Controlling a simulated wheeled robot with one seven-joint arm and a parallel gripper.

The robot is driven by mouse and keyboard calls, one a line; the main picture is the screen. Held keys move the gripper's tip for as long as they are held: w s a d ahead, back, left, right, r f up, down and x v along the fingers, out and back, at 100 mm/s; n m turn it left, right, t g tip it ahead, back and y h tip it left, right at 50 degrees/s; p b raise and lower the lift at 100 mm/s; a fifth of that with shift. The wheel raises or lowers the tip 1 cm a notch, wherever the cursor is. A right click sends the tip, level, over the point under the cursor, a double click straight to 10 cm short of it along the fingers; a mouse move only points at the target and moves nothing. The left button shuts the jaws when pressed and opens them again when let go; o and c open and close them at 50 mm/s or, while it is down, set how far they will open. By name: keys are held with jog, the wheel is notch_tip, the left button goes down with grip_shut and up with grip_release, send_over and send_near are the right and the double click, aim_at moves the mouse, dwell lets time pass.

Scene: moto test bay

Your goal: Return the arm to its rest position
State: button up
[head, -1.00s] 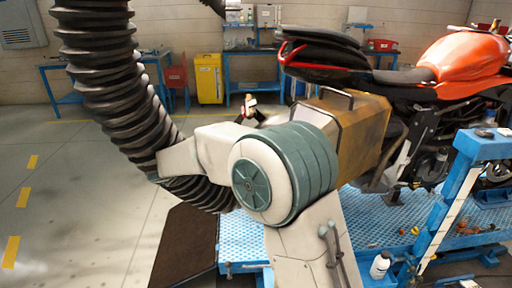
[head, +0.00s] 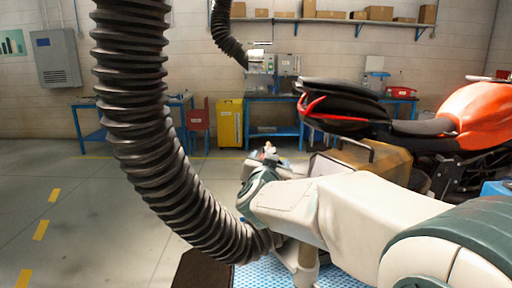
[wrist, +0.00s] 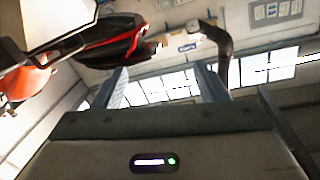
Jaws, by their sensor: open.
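My arm (head: 380,215) reaches in from the lower right of the head view, bent, with its near joint large at the corner. My gripper cannot be made out in the head view. In the wrist view my gripper (wrist: 163,88) has its two blue-grey fingers well apart, with nothing between them. Beyond the fingers are bright windows and a wall. The motorcycle's tail (wrist: 125,40) shows at the upper left of the wrist view, apart from the fingers.
A black ribbed hose (head: 140,110) hangs close on the left. The orange motorcycle (head: 475,115) stands at the right, with a tan case (head: 385,162) beside its tail. A yellow cabinet (head: 229,123) stands far back. The floor at left is clear.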

jog(key=s+d+f+n+g, duration=0.1)
jog(key=s+d+f+g, duration=0.2)
jog(key=s, duration=0.7)
jog(key=s+d+f+n+g+y, duration=0.1)
jog(key=s+d+f+g, duration=0.3)
jog(key=s+f, duration=0.5)
jog(key=s+d+f+n+g+y+p, duration=0.1)
jog(key=s+d+f+g, duration=0.3)
jog(key=s, duration=0.8)
notch_tip(320, 180, down, 3)
jog(key=n+g, duration=0.1)
jog(key=g, duration=0.2)
jog(key=shift+s+d+r+g, duration=0.15)
jog(key=shift+s+d+g, duration=0.1)
jog(key=shift+g, duration=0.05)
